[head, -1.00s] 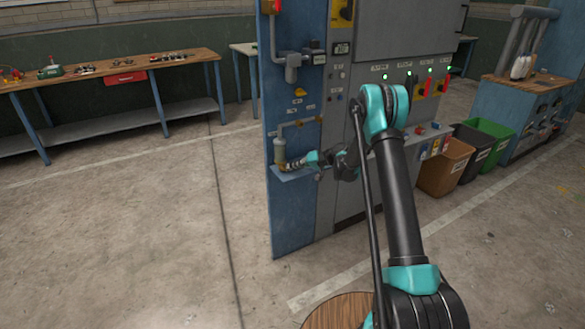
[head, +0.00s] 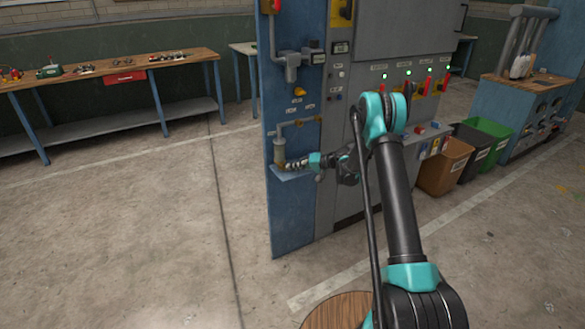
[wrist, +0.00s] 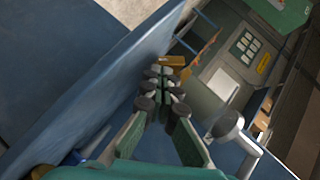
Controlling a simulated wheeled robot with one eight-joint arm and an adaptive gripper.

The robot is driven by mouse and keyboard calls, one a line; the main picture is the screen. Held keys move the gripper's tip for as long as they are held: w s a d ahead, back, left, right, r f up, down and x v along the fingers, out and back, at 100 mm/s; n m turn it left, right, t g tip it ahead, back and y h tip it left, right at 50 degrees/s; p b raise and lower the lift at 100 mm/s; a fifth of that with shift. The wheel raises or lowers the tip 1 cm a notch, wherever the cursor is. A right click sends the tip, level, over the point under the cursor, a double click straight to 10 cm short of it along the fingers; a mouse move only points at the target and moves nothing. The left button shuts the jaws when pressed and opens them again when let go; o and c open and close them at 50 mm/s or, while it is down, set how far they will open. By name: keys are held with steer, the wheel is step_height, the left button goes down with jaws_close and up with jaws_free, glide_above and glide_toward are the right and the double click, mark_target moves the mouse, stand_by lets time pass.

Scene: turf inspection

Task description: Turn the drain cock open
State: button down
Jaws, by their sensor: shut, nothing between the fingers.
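A small grey-and-brass cylinder (head: 279,152) hangs under a tan pipe (head: 297,123) on the blue panel, above a small ledge. My gripper (head: 288,165) is shut and empty at the lower right of this cylinder in the head view. I cannot tell whether it touches it. The drain cock cannot be made out for certain; my fingers may cover it. In the wrist view my fingers (wrist: 164,68) come together at the tips, and a small orange-yellow piece (wrist: 173,61) shows just beyond them.
The blue panel (head: 296,215) stands close beside my gripper. A grey rounded part (wrist: 228,125) shows right of my fingers in the wrist view. Bins (head: 444,167) stand right of the cabinet. A workbench (head: 110,67) is at the far left. The floor left of the panel is clear.

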steer(key=shift+f+m+g+y, duration=0.3)
steer(key=shift+f+m+y, duration=0.3)
steer(key=shift+m+y, duration=0.45)
stand_by(2.3)
